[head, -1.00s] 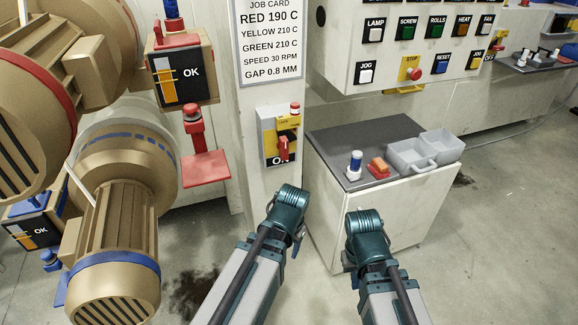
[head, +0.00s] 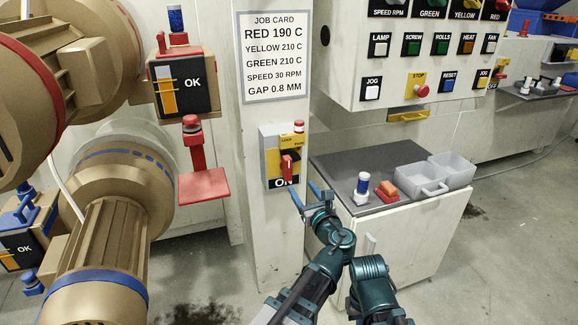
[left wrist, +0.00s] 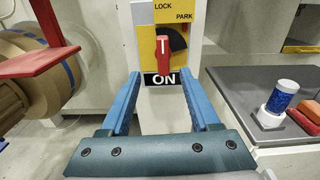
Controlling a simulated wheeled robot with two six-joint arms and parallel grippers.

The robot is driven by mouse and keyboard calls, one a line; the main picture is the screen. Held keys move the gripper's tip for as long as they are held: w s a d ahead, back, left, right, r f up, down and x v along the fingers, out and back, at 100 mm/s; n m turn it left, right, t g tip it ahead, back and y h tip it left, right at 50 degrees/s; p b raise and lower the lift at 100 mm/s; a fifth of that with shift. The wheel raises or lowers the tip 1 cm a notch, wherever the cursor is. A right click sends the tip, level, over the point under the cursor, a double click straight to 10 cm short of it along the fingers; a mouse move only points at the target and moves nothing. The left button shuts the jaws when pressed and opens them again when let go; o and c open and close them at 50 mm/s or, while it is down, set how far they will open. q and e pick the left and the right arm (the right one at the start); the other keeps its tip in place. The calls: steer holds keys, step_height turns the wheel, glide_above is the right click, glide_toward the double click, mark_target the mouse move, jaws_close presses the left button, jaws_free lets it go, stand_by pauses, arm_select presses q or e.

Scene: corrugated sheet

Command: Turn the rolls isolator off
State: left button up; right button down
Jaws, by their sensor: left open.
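The isolator (head: 271,158) is a grey and yellow box on the white post, with a red lamp on top. Its red handle (head: 287,166) points down at the ON label. In the left wrist view the red handle (left wrist: 163,56) stands upright over ON, with LOCK and PARK marked above. My left gripper (head: 306,194) is open and empty, just below and right of the isolator. In the left wrist view its two blue fingers (left wrist: 161,88) stand apart, either side of the ON label and short of the handle. Of my right arm only a link shows; its gripper is not visible.
A job card (head: 274,55) hangs above the isolator. A cabinet with a dark top (head: 330,165) stands to the right, bearing a blue-and-white bottle (head: 362,188), an orange-red block (head: 387,190) and grey bins (head: 421,178). A red plate (head: 204,186) juts out at the left.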

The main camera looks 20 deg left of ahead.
mark_target(289, 165)
arm_select(q)
steer(key=shift+m, duration=0.3)
steer(key=x, duration=1.3)
steer(key=shift+w+r, duration=0.3)
steer(key=shift+w, duration=0.2)
jaws_close()
